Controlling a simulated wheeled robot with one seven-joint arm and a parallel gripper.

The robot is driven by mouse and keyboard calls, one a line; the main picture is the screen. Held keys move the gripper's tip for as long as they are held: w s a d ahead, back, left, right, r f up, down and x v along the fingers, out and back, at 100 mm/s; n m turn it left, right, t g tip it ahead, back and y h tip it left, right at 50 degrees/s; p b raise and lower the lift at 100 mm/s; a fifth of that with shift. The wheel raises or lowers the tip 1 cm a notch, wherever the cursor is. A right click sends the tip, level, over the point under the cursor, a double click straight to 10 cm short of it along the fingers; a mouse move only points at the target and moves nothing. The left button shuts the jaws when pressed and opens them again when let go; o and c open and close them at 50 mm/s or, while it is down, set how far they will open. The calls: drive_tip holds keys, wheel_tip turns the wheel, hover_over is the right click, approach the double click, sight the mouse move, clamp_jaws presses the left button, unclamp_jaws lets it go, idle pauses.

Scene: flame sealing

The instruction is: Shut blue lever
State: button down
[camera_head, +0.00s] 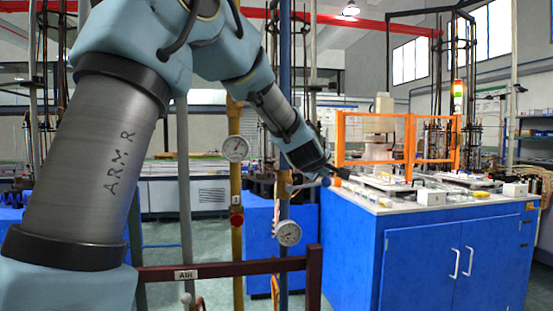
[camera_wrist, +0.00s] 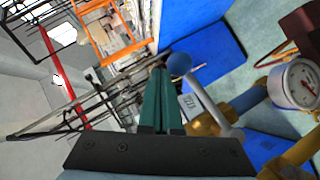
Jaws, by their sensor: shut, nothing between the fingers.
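The blue lever is a grey metal handle (camera_head: 305,185) with a blue ball knob (camera_head: 326,182) at its end, reaching out to the right from a valve on the blue pipe. In the wrist view the blue knob (camera_wrist: 180,64) and the handle (camera_wrist: 207,98) lead down to a brass valve body (camera_wrist: 205,125). My gripper (camera_head: 325,171) is just above the knob in the head view. In the wrist view its green fingers (camera_wrist: 160,72) are shut and empty, with the tips close to the left of the knob. I cannot tell whether they touch it.
A pressure gauge (camera_head: 288,233) sits below the valve. A yellow pipe (camera_head: 236,185) with another gauge (camera_head: 235,148) and a red knob (camera_head: 237,219) stands to the left. A dark red rail (camera_head: 230,267) labelled AIR crosses in front. A blue cabinet (camera_head: 430,260) stands at the right.

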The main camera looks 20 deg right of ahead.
sight(321, 182)
drive_tip(key=shift+d+f+b, duration=0.25)
drive_tip(key=shift+f+b, duration=0.05)
drive_tip(key=shift+f, duration=0.35)
drive_tip(key=shift+w+r, duration=0.15)
drive_tip(key=shift+r, duration=0.2)
drive_tip(key=r, duration=0.1)
drive_tip(key=r+p, duration=0.2)
drive_tip(key=shift+w+a+r, duration=0.25)
drive_tip(key=shift+a+r, duration=0.1)
drive_tip(key=shift+r, duration=0.05)
drive_tip(key=s+a+r+p, duration=0.2)
drive_tip(key=s+r, duration=0.3)
drive_tip(key=s, duration=0.1)
drive_tip(key=shift+s+a+p, duration=0.2)
drive_tip(key=shift+s+p, duration=0.1)
drive_tip(key=shift+s, duration=0.1)
